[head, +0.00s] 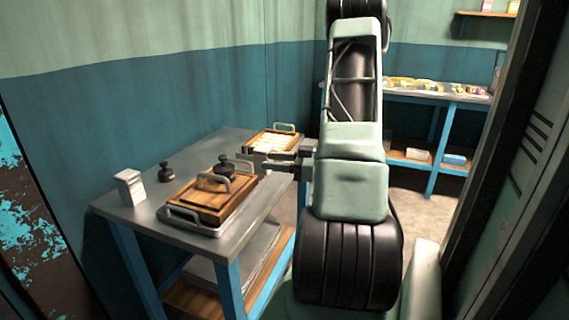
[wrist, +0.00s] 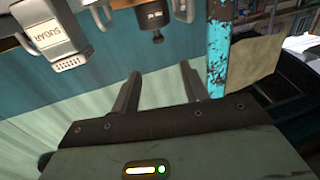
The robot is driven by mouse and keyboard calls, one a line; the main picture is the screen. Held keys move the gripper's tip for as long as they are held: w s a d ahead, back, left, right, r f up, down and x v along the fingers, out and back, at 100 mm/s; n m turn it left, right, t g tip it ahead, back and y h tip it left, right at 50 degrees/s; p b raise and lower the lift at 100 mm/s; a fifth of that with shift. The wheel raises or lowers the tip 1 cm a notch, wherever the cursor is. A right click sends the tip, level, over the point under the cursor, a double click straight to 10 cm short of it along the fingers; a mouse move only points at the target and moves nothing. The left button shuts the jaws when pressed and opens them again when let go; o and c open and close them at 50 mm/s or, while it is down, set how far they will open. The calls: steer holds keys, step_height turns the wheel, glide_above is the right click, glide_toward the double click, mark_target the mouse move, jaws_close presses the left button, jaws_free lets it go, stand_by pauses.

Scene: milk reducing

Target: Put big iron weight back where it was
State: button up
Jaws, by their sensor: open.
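A second tray (head: 275,142) with pale contents stands at the back right. The tray handles stick up near my gripper. Grey table (head: 203,155) is clear between.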

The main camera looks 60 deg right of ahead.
steer(key=shift+o, duration=0.2)
steer(key=shift+v, duration=1)
steer(key=s+d+f+m+g+h, duration=0.5)
steer(key=d+f+m+h, duration=0.15)
steer(key=d, duration=0.25)
steer(key=s+d+f+m+g+h, duration=0.4)
steer(key=d+f+m+g+h, duration=0.15)
steer(key=d+f, duration=0.25)
steer(key=s+a+f+m+g+y+b, duration=0.1)
steer(key=s+a+f+m+g+y, duration=0.5)
steer(key=s+m, duration=0.35)
steer(key=w+a+m+y, duration=0.1)
steer(key=a+m+y, duration=0.25)
steer(key=a, duration=0.45)
steer(key=m+t+y+b, duration=0.1)
steer(key=m+t+y, duration=0.3)
steer(key=m+t, duration=0.9)
glide_toward(222, 161)
steer(key=w+f+n+t, duration=0.1)
steer(key=w, duration=0.1)
steer(key=w+f+n+t, duration=0.1)
steer(key=w+f+t, duration=0.1)
steer(key=shift+a+n, duration=0.4)
steer(key=shift+b+x, duration=0.35)
steer(key=shift+x, duration=2.65)
